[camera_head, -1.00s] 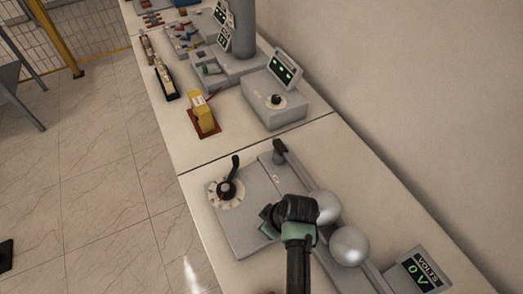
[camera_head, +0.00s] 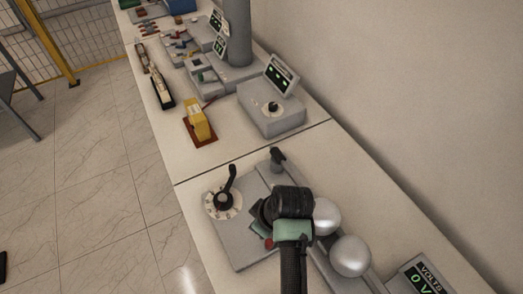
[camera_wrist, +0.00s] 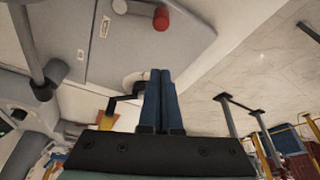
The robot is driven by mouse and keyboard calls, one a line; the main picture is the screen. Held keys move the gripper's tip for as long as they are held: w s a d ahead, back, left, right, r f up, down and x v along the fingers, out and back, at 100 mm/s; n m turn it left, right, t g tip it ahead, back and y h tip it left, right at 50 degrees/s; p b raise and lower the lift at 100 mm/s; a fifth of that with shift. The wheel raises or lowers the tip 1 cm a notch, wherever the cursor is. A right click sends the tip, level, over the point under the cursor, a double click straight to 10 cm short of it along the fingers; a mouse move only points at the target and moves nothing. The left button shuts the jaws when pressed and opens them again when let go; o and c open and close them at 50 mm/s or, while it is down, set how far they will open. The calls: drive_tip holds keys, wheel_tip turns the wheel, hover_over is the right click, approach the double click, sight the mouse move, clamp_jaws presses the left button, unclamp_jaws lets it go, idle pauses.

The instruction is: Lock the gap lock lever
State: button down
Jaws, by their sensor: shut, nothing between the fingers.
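A short lever with a red knob (camera_head: 268,243) and a pale stem sits on the grey gap unit plate (camera_head: 232,238); it looks like the lock lever. In the wrist view the red knob (camera_wrist: 161,18) is at the top, beyond my fingertips, with its stem to the left. My gripper (camera_wrist: 160,72) is shut and empty, its blue fingers pressed together. The fingers point toward the plate and appear apart from the red knob. In the head view my wrist covers part of the plate. A black lever (camera_head: 229,184) stands on a white dial, partly hidden behind my fingers in the wrist view.
Two silver spheres (camera_head: 350,256) stand right of my wrist. A black-handled crank (camera_head: 278,158) is at the plate's far end. A volt display (camera_head: 420,278) is at lower right. A grey meter box (camera_head: 272,112) and yellow block (camera_head: 200,120) are farther along the table.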

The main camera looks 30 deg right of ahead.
drive_tip(key=v, duration=0.4)
drive_tip(key=shift+w+d+f, duration=0.1)
idle(0.4)
drive_tip(key=w+a+r+m+t+h+b, duration=0.15)
drive_tip(key=w+r+t, duration=0.3)
drive_tip(key=r, duration=0.45)
drive_tip(key=w+a+r+t+h+b, duration=0.1)
drive_tip(key=w+a+r+t, duration=0.15)
drive_tip(key=w+r, duration=0.5)
drive_tip(key=w+a+r+m+t+h+b, duration=0.15)
drive_tip(key=w+r+t, duration=0.25)
drive_tip(key=r, duration=0.7)
drive_tip(key=s+a+r+t+y+b, duration=0.1)
drive_tip(key=s+a+r+t, duration=0.2)
drive_tip(key=r, duration=0.6)
drive_tip(key=s+a+r+t+b, duration=0.1)
drive_tip(key=a+r+t, duration=0.25)
drive_tip(key=r, duration=0.55)
drive_tip(key=s+a+r+t+y, duration=0.1)
drive_tip(key=s+a+r+t, duration=0.1)
drive_tip(key=s+r, duration=0.3)
drive_tip(key=s+a+r+t, duration=0.2)
drive_tip(key=s+r+t, duration=0.2)
drive_tip(key=s+r, duration=0.1)
drive_tip(key=shift+a+r+m+y+b, duration=0.3)
drive_tip(key=shift+r+m+y+b, duration=0.1)
drive_tip(key=shift+r, duration=0.15)
